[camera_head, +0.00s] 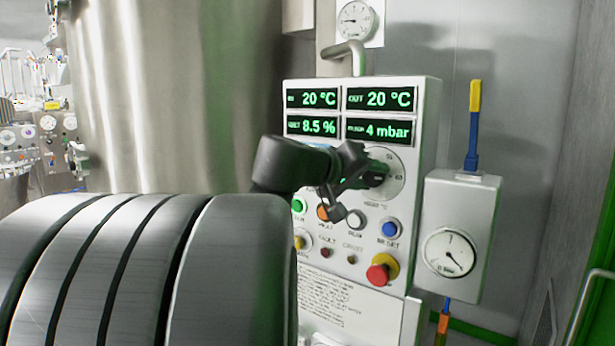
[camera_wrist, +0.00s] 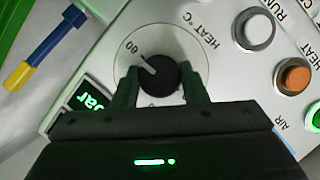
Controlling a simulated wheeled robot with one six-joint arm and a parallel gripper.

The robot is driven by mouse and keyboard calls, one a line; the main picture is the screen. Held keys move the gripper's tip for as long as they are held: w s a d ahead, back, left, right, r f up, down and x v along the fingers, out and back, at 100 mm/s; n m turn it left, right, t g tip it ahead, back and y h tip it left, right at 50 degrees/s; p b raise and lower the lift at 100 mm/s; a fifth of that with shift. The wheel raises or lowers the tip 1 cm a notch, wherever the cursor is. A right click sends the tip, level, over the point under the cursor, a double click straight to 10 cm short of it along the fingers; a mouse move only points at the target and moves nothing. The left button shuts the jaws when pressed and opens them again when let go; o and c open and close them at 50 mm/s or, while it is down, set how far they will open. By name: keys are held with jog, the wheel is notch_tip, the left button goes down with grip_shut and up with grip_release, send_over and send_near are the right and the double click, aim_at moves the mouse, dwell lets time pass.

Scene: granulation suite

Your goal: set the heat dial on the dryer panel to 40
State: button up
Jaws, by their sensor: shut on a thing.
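The heat dial is a black round knob (camera_wrist: 158,72) with a white pointer line, on a pale round scale plate (camera_wrist: 185,42) marked HEAT °C. In the wrist view its pointer aims up and left, at a two-digit number that looks like 60 or 80; the print is too small to be sure. My gripper (camera_wrist: 160,84) has one finger on each side of the knob and is shut on it. In the head view my gripper (camera_head: 372,178) covers much of the dial on the dryer panel (camera_head: 425,140); the scale plate (camera_head: 390,160) shows behind it.
Four green displays (camera_head: 380,98) sit above the dial. Below it are a white button (camera_head: 356,218), a blue button (camera_head: 390,229) and a red emergency knob (camera_head: 380,272). A gauge box (camera_head: 460,210) with a blue-and-yellow handle (camera_head: 473,120) stands at the right.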

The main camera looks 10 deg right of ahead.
jog(key=shift+f+n+h+b, duration=0.3)
jog(key=shift+n+b, duration=0.3)
jog(key=shift+b, duration=0.25)
jog(key=n+h+b, duration=0.1)
jog(key=n+b, duration=0.1)
jog(key=b, duration=0.1)
jog(key=shift+f+n+g, duration=0.1)
jog(key=shift+n+g, duration=0.3)
jog(key=n+h+b, duration=0.1)
jog(key=n+b, duration=0.1)
jog(key=n, duration=0.1)
jog(key=n+h+b, duration=0.1)
jog(key=n+b, duration=0.1)
jog(key=shift+f+n+t+h+b, duration=0.15)
jog(key=shift+n+t+h+b, duration=0.25)
jog(key=n+t+b, duration=0.1)
jog(key=n+b, duration=0.1)
jog(key=n, duration=0.1)
jog(key=n+t+h+b, duration=0.1)
jog(key=n+b, duration=0.1)
jog(key=n, duration=0.2)
jog(key=shift+f+t+b, duration=0.15)
jog(key=shift+t+b, duration=0.25)
jog(key=n+t+b, duration=0.2)
jog(key=n, duration=0.2)
jog(key=shift+s+d+n+b, duration=0.1)
jog(key=shift+n+b, duration=0.2)
jog(key=shift+n+t+y+b, duration=0.4)
jog(key=shift+n+t+b, duration=0.4)
jog(key=shift+n, duration=1.1)
